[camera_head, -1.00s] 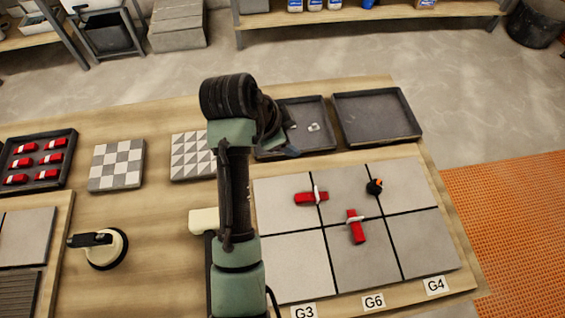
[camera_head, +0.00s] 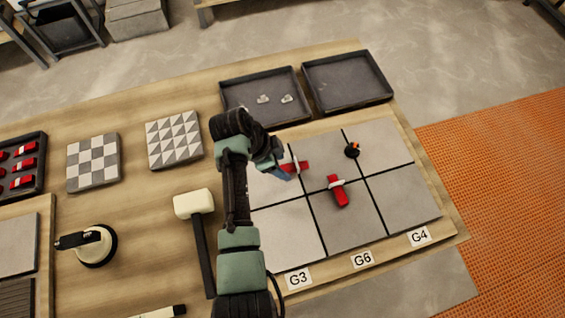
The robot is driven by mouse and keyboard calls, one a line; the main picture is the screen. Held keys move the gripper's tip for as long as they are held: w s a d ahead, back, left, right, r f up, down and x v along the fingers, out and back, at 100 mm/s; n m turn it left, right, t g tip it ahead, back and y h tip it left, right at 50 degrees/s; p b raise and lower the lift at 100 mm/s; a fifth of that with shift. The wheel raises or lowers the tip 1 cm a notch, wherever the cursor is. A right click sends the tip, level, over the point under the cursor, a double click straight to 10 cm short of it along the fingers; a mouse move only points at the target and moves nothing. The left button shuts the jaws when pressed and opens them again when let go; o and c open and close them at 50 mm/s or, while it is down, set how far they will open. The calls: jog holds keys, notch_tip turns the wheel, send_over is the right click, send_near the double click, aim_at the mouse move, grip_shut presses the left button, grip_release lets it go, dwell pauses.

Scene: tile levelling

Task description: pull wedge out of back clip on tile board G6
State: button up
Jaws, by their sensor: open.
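The tile board (camera_head: 445,236) holds grey tiles with dark joints and has labels G3, G6 (camera_head: 362,259) and G4 along its front edge. A red wedge (camera_head: 303,167) sits in a white clip on the joint between the back left and back middle tiles. A second red wedge (camera_head: 339,196) sits in a clip (camera_head: 337,183) nearer the front, on the joint between the middle tiles. My gripper (camera_head: 284,172) is open, just left of the back wedge and partly hidden by my arm. Whether it touches the wedge I cannot tell.
A black and orange object (camera_head: 352,150) stands on the right back joint. A white mallet (camera_head: 193,204) lies left of my arm; a suction cup (camera_head: 96,244) is farther left.

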jog(key=shift+d+f, duration=0.25)
jog(key=shift+f, duration=0.35)
grip_shut()
dwell(0.6)
